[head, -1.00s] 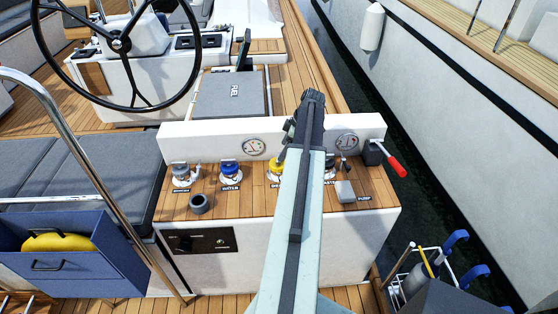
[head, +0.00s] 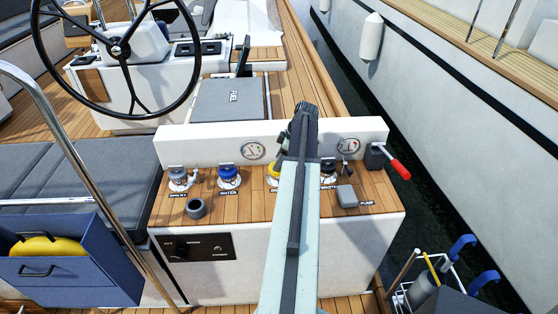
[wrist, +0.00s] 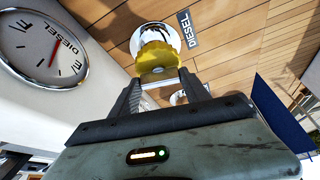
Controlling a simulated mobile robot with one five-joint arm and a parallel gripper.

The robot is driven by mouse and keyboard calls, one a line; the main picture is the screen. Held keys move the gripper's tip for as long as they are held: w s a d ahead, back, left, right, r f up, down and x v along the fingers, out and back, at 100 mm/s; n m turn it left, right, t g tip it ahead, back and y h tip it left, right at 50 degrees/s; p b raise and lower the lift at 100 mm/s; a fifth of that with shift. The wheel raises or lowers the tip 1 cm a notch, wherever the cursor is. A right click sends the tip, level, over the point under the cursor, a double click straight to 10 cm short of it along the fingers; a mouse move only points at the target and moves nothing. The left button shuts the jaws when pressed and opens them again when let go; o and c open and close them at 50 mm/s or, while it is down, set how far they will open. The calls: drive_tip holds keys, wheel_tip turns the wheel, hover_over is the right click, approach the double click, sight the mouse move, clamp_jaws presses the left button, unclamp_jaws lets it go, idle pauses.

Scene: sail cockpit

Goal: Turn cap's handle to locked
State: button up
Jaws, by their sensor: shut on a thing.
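The yellow cap (wrist: 158,52) sits in a shiny metal deck fitting (wrist: 151,33) beside a label reading DIESEL (wrist: 190,30). My gripper (wrist: 160,76) is shut on the cap's yellow handle, with one dark finger on each side of it. In the head view, only a sliver of the yellow cap (head: 272,181) shows left of my arm, which hides my gripper and the rest of the cap. I cannot tell the handle's exact angle or any locked mark.
A blue cap (head: 229,175) and a grey cap (head: 178,176) stand to the left on the teak top. A waste cap (head: 328,170), a grey block (head: 346,196) and a red-handled lever (head: 396,168) are to the right. The white upstand with a diesel gauge (wrist: 42,48) stands close behind.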

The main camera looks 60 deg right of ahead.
drive_tip(key=shift+m, duration=0.4)
drive_tip(key=m+h, duration=0.1)
drive_tip(key=m, duration=0.2)
drive_tip(key=shift+s+a+m+h, duration=0.1)
drive_tip(key=shift+a+m+h, duration=0.05)
drive_tip(key=shift+m+h, duration=0.25)
drive_tip(key=m+h, duration=0.1)
drive_tip(key=m, duration=0.3)
drive_tip(key=shift+a+m+h, duration=0.1)
drive_tip(key=shift+m+h, duration=0.2)
drive_tip(key=shift+h, duration=0.1)
drive_tip(key=m, duration=0.2)
drive_tip(key=m+g+h, duration=0.1)
drive_tip(key=m, duration=0.1)
drive_tip(key=shift+h, duration=0.3)
drive_tip(key=m, duration=0.1)
drive_tip(key=m+g, duration=0.1)
drive_tip(key=m, duration=0.2)
drive_tip(key=shift+w+a+h, duration=0.1)
drive_tip(key=shift+w+h, duration=0.15)
drive_tip(key=shift+h, duration=0.15)
drive_tip(key=shift+m+g, duration=0.3)
drive_tip(key=shift+m, duration=0.2)
drive_tip(key=o, duration=1.4)
